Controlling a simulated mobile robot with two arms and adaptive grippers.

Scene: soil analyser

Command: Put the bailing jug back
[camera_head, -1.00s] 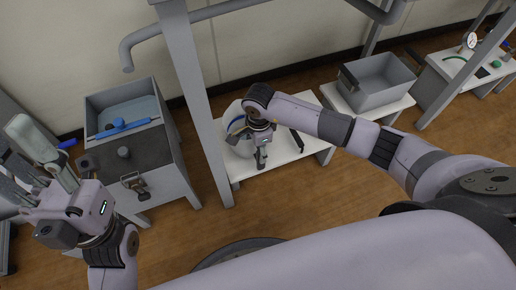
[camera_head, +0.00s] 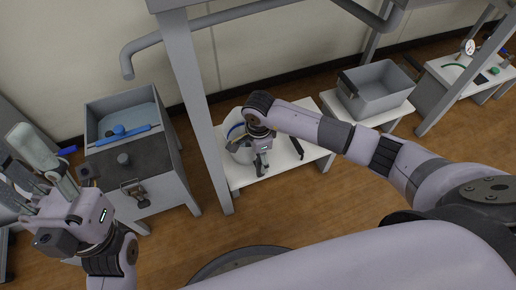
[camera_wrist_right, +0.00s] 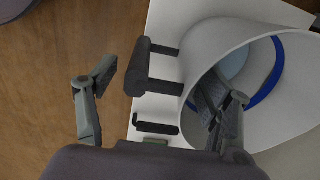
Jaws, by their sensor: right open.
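The jug (camera_wrist_right: 225,45) is a white vessel with a blue ring inside and a dark grey bar handle (camera_wrist_right: 140,65). It lies or leans with its mouth facing my right wrist camera; in the head view (camera_head: 234,130) it is partly hidden behind my right wrist. My right gripper (camera_wrist_right: 155,105) is open: one finger stands in the jug's mouth, the other out past the handle, with handle and jug wall between them. Contact cannot be told. It also shows in the head view (camera_head: 262,165).
The jug is on a low white table (camera_head: 308,155), with a black piece (camera_head: 297,147) to its right. A grey tank (camera_head: 150,175) with a blue bar (camera_head: 125,136) stands left, beyond a grey post (camera_head: 195,90). A grey bin (camera_head: 375,85) sits on a white stand to the right.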

